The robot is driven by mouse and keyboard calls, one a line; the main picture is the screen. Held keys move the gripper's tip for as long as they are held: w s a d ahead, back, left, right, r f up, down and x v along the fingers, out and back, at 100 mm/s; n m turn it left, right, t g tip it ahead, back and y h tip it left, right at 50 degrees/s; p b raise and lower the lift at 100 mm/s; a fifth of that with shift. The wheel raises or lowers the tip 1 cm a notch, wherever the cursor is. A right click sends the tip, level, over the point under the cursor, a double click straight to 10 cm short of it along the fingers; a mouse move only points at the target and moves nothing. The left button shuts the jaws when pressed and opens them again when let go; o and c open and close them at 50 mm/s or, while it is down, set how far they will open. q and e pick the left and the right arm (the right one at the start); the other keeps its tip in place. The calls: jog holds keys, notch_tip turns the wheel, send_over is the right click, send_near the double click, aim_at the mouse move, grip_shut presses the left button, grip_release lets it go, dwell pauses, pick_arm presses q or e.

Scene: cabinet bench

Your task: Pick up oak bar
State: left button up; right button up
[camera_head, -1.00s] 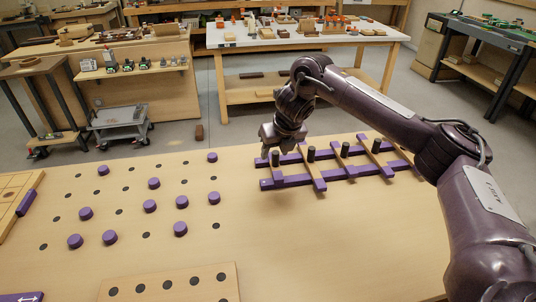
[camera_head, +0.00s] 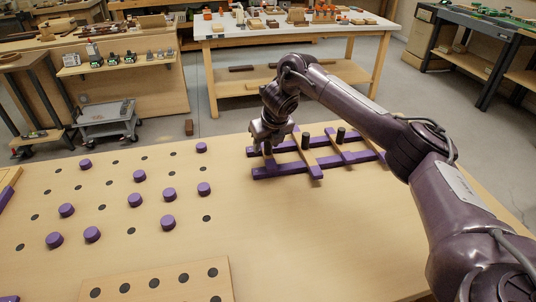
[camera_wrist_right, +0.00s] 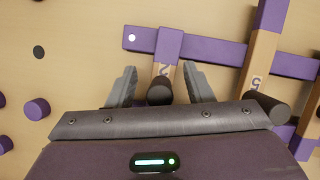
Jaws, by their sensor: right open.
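Several oak bars lie across two long purple rails on the bench. The leftmost oak bar (camera_wrist_right: 163,69) has a purple end, a number mark and a dark upright peg (camera_wrist_right: 160,92). My right gripper (camera_wrist_right: 162,86) is open, with one finger on each side of this bar and peg in the wrist view; gaps show on both sides. In the head view the right gripper (camera_head: 260,151) is over the left end of the rails and hides most of that bar. A neighbouring oak bar (camera_head: 309,163) shows clearly to its right. My left gripper is out of view.
The purple rail (camera_head: 285,171) runs under the bars. Purple pegs (camera_head: 135,200) and dark holes spread over the bench to the left. A light board with dark holes (camera_head: 150,284) lies at the front. The bench between this board and the rails is bare.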

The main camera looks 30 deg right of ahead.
grip_shut()
jog(key=shift+r, duration=0.1)
